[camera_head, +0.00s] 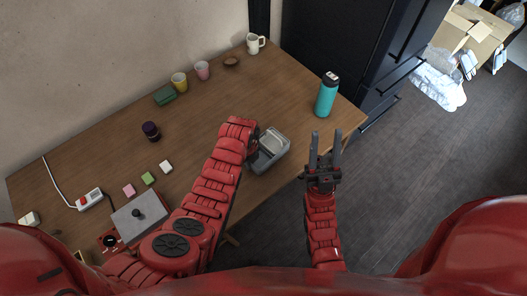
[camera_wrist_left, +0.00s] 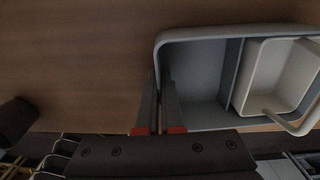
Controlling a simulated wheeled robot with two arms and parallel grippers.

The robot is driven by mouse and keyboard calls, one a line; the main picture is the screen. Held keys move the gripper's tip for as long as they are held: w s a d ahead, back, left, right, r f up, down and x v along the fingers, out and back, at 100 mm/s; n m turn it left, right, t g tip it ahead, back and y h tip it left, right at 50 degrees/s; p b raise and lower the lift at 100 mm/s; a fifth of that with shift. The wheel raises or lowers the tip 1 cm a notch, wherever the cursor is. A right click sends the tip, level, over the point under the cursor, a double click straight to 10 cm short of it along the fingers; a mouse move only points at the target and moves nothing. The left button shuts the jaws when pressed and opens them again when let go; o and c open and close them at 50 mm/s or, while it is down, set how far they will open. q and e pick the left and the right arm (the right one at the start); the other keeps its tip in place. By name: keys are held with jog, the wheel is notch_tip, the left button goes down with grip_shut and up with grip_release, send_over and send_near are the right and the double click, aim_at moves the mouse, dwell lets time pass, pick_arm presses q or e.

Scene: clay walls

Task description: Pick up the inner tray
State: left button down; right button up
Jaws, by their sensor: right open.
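A grey open box (camera_head: 264,166) stands near the table's front edge. It also shows in the left wrist view (camera_wrist_left: 200,33). The inner tray (camera_head: 275,138), pale and smaller, sits inside the box. In the left wrist view the inner tray (camera_wrist_left: 279,75) fills the right part, with the left part empty. My left gripper is at the box's left wall in the left wrist view (camera_wrist_left: 160,90), one finger on each side, closed on it. In the head view it is mostly hidden by its arm. My right gripper (camera_head: 325,150) is open and empty, right of the box, beyond the table's front edge.
A teal bottle (camera_head: 326,95) stands at the table's right end. Cups (camera_head: 202,70), a green item (camera_head: 165,95) and a dark jar (camera_head: 151,131) stand further left. Small blocks (camera_head: 148,178) and a power strip (camera_head: 90,199) lie at left. A dark cabinet (camera_head: 345,40) stands behind.

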jog(key=w+a+f+g+h, duration=0.15)
jog(key=w+f+g, duration=0.3)
jog(key=w, duration=0.65)
jog(key=w+a+f+g+h, duration=0.1)
jog(key=w+a+f+g, duration=0.3)
jog(key=w, duration=0.7)
jog(key=w+a+f+g+h, duration=0.2)
jog(key=w+f+g, duration=0.35)
jog(key=w, duration=0.55)
jog(key=n+g+h, duration=0.4)
jog(key=g, duration=1.2)
send_near(272, 134)
jog(key=shift+x, duration=5.2)
